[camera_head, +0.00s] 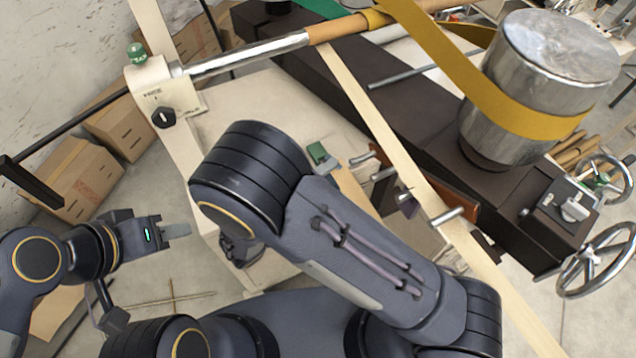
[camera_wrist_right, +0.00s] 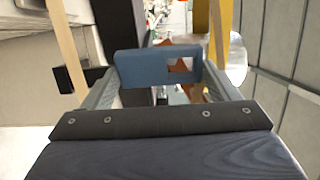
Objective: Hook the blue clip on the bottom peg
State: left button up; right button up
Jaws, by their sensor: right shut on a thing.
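The blue clip (camera_wrist_right: 142,68) is a flat blue plate with a rectangular opening near its right end in the right wrist view. My right gripper (camera_wrist_right: 158,88) is shut on it, with a grey finger at each side. In the head view my right arm crosses the middle and hides the blue clip. Short metal pegs stick out beside the dark machine beam, including a lower one (camera_head: 447,215) and a higher one (camera_head: 383,174). I cannot tell which is the bottom peg. My left gripper (camera_head: 180,230) is at the left, away from the pegs; its finger gap is unclear.
A dark machine beam (camera_head: 420,130) runs diagonally, with a metal drum (camera_head: 545,80) wrapped in yellow band. A green block (camera_head: 317,153) lies near the pegs. Handwheels (camera_head: 597,258) stand at the right. Cardboard boxes (camera_head: 75,180) stand on the floor at the left.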

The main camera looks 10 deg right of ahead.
aim_at(334, 182)
jog(key=shift+w+d+f+b, duration=0.15)
jog(key=shift+w+d+b, duration=0.15)
jog(key=shift+d, duration=0.55)
jog(key=shift+w+d+f+b, duration=0.1)
jog(key=shift+w+d+b, duration=0.15)
jog(key=shift+d, duration=0.6)
jog(key=d, duration=0.1)
jog(key=w+d, duration=0.1)
jog(key=d, duration=0.2)
jog(key=shift+w+f, duration=0.3)
jog(key=shift+f, duration=0.05)
jog(key=shift+b, duration=0.3)
jog(key=o, duration=0.9)
